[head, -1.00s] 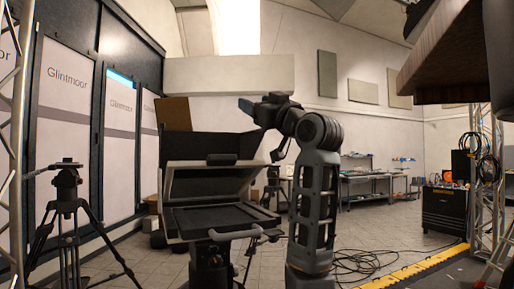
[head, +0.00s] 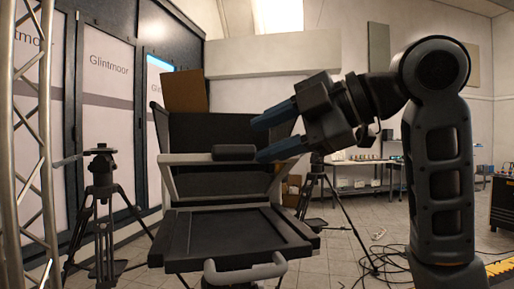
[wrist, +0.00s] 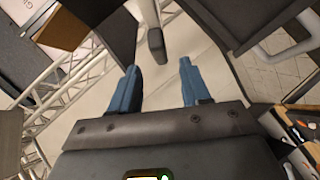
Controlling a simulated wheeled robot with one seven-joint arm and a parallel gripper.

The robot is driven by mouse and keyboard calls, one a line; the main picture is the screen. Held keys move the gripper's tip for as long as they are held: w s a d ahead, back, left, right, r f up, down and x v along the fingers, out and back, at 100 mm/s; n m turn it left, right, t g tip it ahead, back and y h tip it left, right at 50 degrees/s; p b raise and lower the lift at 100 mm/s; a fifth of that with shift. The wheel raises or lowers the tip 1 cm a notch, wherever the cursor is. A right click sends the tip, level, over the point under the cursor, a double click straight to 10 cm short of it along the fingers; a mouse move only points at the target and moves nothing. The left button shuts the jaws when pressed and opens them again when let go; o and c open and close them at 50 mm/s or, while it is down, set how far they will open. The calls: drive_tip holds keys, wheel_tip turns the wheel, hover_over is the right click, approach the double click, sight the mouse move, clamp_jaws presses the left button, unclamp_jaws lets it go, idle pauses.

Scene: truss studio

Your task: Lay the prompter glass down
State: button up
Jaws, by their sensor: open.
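The prompter glass (head: 222,183) is a dark pane in a light grey frame, tilted up over the flat black bed (head: 240,234) of the prompter. A dark rounded grip (head: 234,152) sits on the frame's top bar. My gripper (head: 258,139) is open and empty, its blue fingers pointing left at the right end of this grip. In the wrist view, the grip (wrist: 156,42) lies just beyond and between my open fingertips (wrist: 158,67). I cannot tell whether they touch it.
A black hood (head: 205,130) stands behind the glass, and a grey handle (head: 243,270) sticks out at the front. Tripods stand at left (head: 101,200) and right (head: 318,190). A truss (head: 33,140) rises at far left. Cables (head: 375,262) lie on the floor at right.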

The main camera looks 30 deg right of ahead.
sight(240, 149)
drive_tip(key=shift+x, duration=3.1)
clamp_jaws()
